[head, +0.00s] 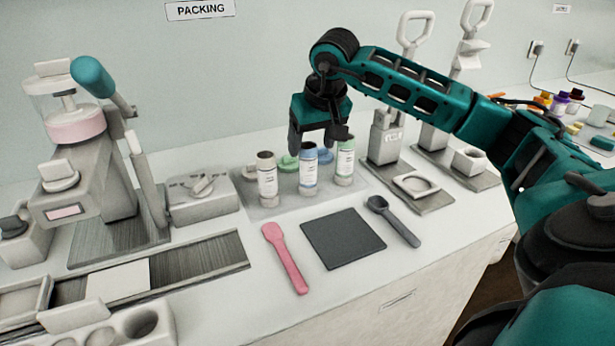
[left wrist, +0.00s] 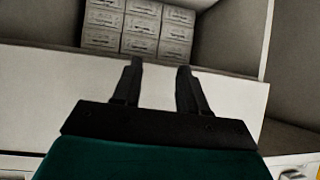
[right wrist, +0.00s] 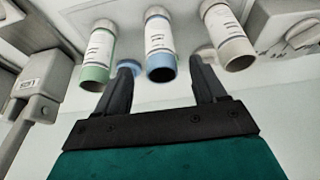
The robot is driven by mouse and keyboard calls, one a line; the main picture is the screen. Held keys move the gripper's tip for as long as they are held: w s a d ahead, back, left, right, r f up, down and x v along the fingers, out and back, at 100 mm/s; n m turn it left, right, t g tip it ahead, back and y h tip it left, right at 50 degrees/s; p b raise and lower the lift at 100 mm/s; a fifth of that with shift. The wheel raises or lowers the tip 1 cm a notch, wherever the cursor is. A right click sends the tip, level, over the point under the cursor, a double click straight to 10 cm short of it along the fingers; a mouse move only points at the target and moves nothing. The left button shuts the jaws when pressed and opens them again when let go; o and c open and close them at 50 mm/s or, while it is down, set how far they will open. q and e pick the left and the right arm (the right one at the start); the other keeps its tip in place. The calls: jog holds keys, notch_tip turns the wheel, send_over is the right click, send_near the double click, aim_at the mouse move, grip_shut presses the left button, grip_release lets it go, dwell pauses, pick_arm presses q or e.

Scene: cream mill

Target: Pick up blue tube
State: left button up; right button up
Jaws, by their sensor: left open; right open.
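The blue tube (head: 308,172), white with a blue band, stands on the grey mat between a white-grey tube (head: 267,178) and a green-banded tube (head: 345,163). My right gripper (head: 318,142) is open and empty, pointing down just above and behind the blue tube in the head view. In the right wrist view the blue tube (right wrist: 160,42) lies in line with the gap between the open fingers (right wrist: 162,64); I cannot tell whether they touch it. My left gripper (left wrist: 160,65) is open and empty, facing drawers, and is out of the head view.
A green cap (head: 286,162) and a blue cap lie behind the tubes. A pink spatula (head: 284,258), a dark square pad (head: 343,239) and a dark scoop (head: 393,221) lie in front. Lever presses (head: 386,135) stand right; a mill (head: 80,150) stands left.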

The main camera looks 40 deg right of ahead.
aim_at(308, 158)
jog(key=x, duration=0.5)
jog(key=shift+s+a+f, duration=0.1)
jog(key=shift+f, duration=0.1)
jog(key=shift+r, duration=0.1)
jog(key=c, duration=1.1)
jog(key=shift+o, duration=0.2)
notch_tip(308, 158, up, 20)
jog(key=p, duration=0.2)
jog(key=shift+p, duration=0.4)
